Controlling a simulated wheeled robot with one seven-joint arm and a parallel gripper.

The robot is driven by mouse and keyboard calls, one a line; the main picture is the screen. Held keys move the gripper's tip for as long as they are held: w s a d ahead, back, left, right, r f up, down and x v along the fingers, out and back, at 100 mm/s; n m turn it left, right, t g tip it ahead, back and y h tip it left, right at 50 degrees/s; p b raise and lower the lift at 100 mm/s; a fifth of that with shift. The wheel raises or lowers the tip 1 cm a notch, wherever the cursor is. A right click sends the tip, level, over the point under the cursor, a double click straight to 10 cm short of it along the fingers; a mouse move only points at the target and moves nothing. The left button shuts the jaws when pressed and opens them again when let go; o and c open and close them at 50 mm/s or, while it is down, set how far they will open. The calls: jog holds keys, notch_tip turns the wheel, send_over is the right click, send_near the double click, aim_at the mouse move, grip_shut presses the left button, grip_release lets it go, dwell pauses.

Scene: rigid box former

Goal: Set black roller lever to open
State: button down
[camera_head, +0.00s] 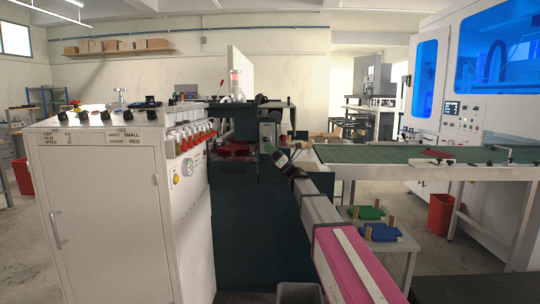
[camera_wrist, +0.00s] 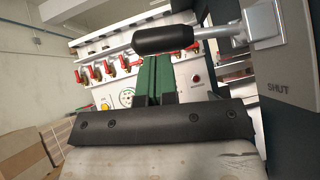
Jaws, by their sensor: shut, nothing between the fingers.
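The black roller lever (camera_wrist: 163,39) shows in the wrist view as a thick black cylinder on a metal rod, fixed to a pale bracket (camera_wrist: 264,20) on a dark panel at right. The word SHUT (camera_wrist: 278,88) is printed on that panel below the bracket. My gripper (camera_wrist: 155,62) has green fingers, shut and empty. Its tips lie right at the lower edge of the roller in the picture; I cannot tell whether they touch. In the head view my gripper (camera_head: 279,158) is beside the dark green machine; I cannot clearly make out the lever there.
A white cabinet (camera_head: 98,210) with knobs and a row of red-handled valves (camera_head: 190,137) stands left of the machine. A green conveyor (camera_head: 385,154) runs at right. A small table with green (camera_head: 366,212) and blue (camera_head: 381,232) pieces stands right of my arm.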

aim_at(266, 139)
dwell(0.3)
jog(key=shift+s+r+m+t+h, duration=0.1)
jog(key=shift+r+m+t+h, duration=0.45)
jog(key=shift+m+t, duration=0.55)
jog(key=shift+w+r+m+t+h, duration=0.1)
jog(key=shift+r+m+t+h, duration=0.2)
jog(key=shift+r+m+t, duration=0.75)
jog(key=shift+s+r+m+t+h, duration=0.1)
jog(key=shift+r+m+t+h, duration=0.35)
jog(key=shift+m+t, duration=0.65)
jog(key=shift+m+g, duration=0.25)
jog(key=shift+f, duration=0.1)
